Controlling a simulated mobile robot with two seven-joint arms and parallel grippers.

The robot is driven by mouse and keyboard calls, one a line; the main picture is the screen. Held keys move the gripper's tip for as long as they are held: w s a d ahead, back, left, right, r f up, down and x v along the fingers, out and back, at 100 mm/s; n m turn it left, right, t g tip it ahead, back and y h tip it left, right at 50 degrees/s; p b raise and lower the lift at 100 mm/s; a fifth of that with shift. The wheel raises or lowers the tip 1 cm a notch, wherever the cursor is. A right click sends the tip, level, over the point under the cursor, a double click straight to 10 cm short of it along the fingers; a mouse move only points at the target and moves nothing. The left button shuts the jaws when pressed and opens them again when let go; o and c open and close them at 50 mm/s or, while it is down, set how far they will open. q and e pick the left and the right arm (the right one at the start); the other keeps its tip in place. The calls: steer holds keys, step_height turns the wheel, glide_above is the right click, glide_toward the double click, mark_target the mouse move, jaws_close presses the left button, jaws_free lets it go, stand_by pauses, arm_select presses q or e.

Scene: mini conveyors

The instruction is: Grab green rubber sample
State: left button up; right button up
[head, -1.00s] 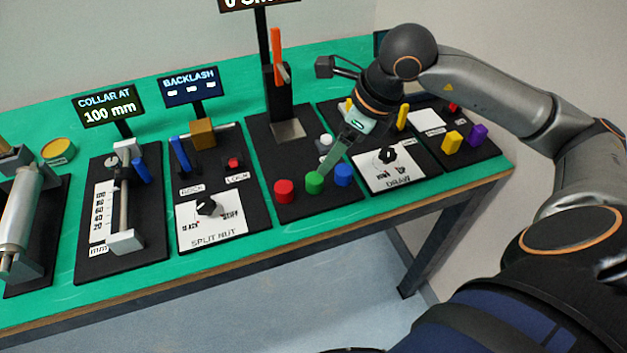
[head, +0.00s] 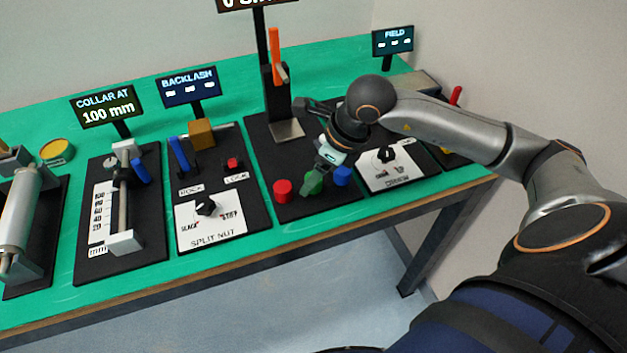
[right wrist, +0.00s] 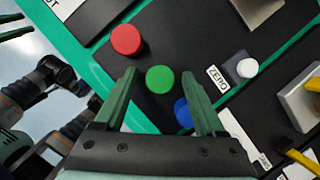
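The green rubber sample (right wrist: 160,79) is a short round cylinder on a black board, between a red one (right wrist: 127,40) and a blue one (right wrist: 183,113). In the head view the green sample (head: 313,181) is partly hidden by my right gripper (head: 314,186). In the right wrist view my right gripper (right wrist: 156,88) is open, with one finger on each side of the green sample's near side. I cannot tell whether a finger touches it. The blue sample lies near the right finger, partly hidden. My left gripper is not in the head view.
The red sample (head: 283,190) and blue sample (head: 343,176) flank the green one closely. A white button (right wrist: 247,68) and a ZERO label sit on the board. A stand with an orange lever (head: 276,58) rises behind. The table's front edge is near.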

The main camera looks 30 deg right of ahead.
jaws_close()
stand_by(0.3)
steer(key=shift+r, duration=0.15)
